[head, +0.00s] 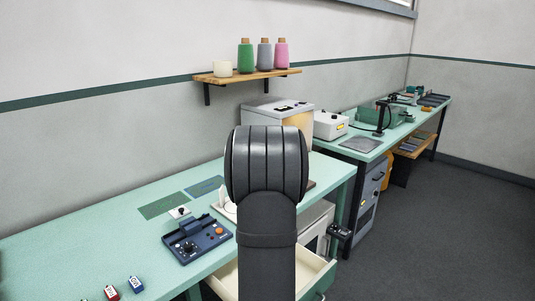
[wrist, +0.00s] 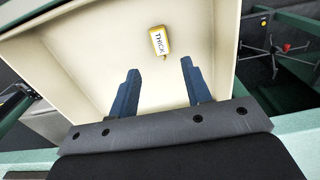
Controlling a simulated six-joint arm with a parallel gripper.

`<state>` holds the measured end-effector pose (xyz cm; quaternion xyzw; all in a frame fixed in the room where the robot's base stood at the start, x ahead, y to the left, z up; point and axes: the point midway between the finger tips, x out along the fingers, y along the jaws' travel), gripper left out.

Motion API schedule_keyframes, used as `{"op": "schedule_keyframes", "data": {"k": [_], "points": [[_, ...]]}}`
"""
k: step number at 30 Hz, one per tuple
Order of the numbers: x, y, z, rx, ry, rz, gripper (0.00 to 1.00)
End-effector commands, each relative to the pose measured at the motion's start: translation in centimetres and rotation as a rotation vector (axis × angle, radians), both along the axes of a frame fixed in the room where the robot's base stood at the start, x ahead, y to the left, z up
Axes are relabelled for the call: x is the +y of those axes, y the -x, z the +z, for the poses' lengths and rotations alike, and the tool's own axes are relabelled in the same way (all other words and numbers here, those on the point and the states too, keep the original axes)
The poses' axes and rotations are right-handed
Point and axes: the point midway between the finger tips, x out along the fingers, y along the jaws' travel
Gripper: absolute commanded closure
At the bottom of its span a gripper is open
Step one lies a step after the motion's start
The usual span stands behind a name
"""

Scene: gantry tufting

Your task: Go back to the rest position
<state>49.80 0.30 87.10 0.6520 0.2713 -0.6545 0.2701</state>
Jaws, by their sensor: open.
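My gripper (wrist: 160,66) shows in the wrist view with its two blue fingers spread apart and nothing between them. It is over an open cream drawer (wrist: 105,60). A yellow-edged block with a white face marked THICK (wrist: 158,41) lies on the drawer floor, beyond the fingertips and apart from them. In the head view my dark arm fills the middle and hides my gripper. The drawer (head: 314,281) shows there only in part, pulled out under the front of the green bench.
The green bench (head: 105,229) holds a blue control box (head: 197,239), a red block (head: 111,292) and a blue block (head: 135,284). A shelf (head: 250,76) with a green, a grey and a pink cone hangs on the wall. Floor at right (head: 440,230) is clear.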

Motion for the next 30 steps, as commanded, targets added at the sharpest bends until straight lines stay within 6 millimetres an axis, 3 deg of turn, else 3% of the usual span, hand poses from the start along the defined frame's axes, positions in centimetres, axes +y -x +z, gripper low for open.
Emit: {"op": "schedule_keyframes", "data": {"k": [17,18,30], "points": [[0.0,0.1,-10.3,0.001,0.0,0.0,0.56],[0.0,-0.2,-8.9,-0.008,0.0,0.0,0.56],[0.0,-0.2,-1.8,-0.007,0.0,0.0,0.56]]}}
